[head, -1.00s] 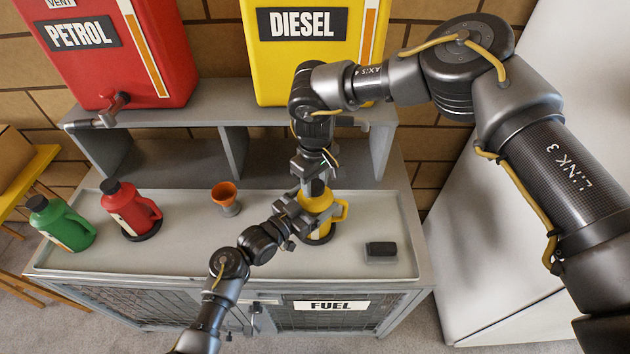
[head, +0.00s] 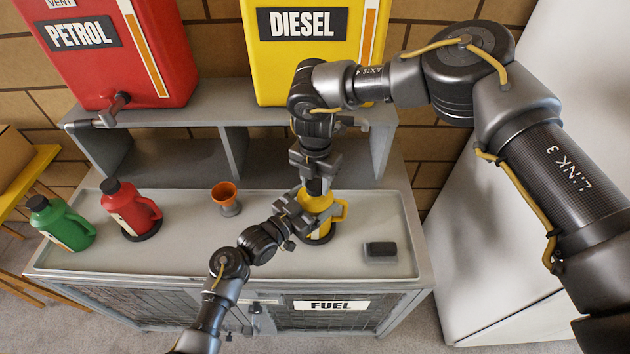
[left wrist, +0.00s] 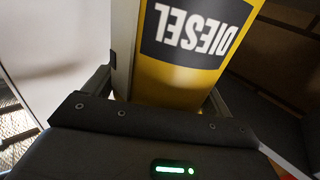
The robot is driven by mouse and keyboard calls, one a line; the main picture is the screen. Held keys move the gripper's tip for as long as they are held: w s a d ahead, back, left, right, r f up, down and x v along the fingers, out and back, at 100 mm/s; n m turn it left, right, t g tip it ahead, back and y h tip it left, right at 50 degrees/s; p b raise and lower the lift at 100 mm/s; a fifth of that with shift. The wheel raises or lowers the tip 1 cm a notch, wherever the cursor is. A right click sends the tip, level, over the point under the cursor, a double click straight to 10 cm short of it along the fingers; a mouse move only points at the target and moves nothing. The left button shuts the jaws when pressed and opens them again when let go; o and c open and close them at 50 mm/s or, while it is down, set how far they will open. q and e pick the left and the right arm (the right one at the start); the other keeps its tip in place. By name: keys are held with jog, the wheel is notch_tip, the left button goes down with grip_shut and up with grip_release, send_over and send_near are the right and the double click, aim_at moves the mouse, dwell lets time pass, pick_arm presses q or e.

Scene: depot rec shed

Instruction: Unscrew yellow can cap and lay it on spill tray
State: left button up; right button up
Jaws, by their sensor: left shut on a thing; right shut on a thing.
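The yellow can (head: 323,224) stands upright on a dark round base, right of centre on the bench. My left gripper (head: 300,214) is shut on its body from the left. My right gripper (head: 315,185) comes straight down over the can and is shut on its dark cap, mostly hidden by the fingers. I cannot tell whether the cap is loose. The shallow rimmed grey tray (head: 190,255) covers the bench top under the cans.
A red can (head: 128,212) and a green can (head: 65,225) stand at the left. An orange funnel (head: 224,194) stands mid-tray. Red (head: 120,60) and yellow (head: 315,60) tanks sit on the shelf behind.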

jog(key=n, duration=0.8)
jog(key=shift+r, duration=0.1)
jog(key=n, duration=2.4)
jog(key=shift+n, duration=0.3)
